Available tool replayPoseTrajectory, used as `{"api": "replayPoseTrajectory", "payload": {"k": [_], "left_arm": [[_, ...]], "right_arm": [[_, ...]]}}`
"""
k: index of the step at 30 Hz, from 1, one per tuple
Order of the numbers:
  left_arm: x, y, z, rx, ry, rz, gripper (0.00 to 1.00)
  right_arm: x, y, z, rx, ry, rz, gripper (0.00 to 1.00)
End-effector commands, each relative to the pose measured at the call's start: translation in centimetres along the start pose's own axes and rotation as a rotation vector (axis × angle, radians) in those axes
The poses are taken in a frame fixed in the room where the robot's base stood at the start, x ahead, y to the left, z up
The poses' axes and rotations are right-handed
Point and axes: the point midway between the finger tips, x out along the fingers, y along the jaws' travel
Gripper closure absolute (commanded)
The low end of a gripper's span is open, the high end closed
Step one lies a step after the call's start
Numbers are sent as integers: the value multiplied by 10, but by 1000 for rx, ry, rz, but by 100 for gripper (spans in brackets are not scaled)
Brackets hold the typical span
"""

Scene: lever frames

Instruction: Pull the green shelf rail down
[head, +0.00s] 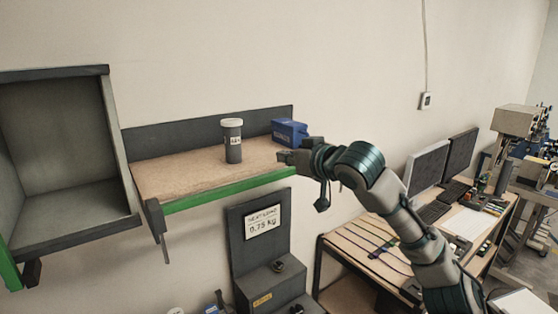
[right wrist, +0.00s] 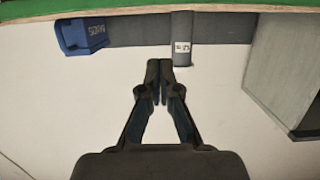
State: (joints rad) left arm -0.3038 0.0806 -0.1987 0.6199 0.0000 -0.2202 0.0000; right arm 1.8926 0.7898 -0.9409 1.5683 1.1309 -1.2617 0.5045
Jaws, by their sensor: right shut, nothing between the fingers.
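The green shelf rail (head: 228,190) runs along the front edge of a wooden-topped shelf (head: 180,175) in the head view. In the right wrist view the green rail (right wrist: 150,9) crosses the top edge of the picture. My right gripper (head: 282,157) appears near the right end of the rail, in front of the blue box. Its fingertips (right wrist: 159,66) are together with nothing between them, and they show apart from the rail in the wrist view. I cannot tell the exact gap. My left gripper is not in view.
A grey jar with a white lid (head: 232,140) and a blue box (head: 289,132) stand on the shelf. An open grey cabinet (head: 68,230) is at left. Below hangs a dark stand with a 0.75 kg sign (head: 262,221). A desk with monitors (head: 428,168) is at right.

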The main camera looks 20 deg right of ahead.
Motion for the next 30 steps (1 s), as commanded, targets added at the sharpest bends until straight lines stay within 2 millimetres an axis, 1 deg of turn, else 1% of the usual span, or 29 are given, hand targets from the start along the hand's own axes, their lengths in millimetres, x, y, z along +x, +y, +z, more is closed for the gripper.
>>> {"api": "replayPoseTrajectory", "payload": {"k": [1, 6, 9, 12, 16, 30], "left_arm": [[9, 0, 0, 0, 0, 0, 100], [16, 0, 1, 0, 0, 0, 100], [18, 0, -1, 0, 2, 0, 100], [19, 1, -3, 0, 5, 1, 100], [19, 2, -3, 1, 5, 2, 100], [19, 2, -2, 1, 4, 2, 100]], "right_arm": [[-9, 1, 6, 0, 1, 0, 100], [-40, 3, 4, 1, 0, 1, 100], [-52, 2, 3, 1, 0, 0, 100], [-60, 2, 2, 2, 1, 0, 100], [-64, 2, 1, 2, 0, 0, 100], [-60, 1, 3, -1, -3, 0, 100]]}}
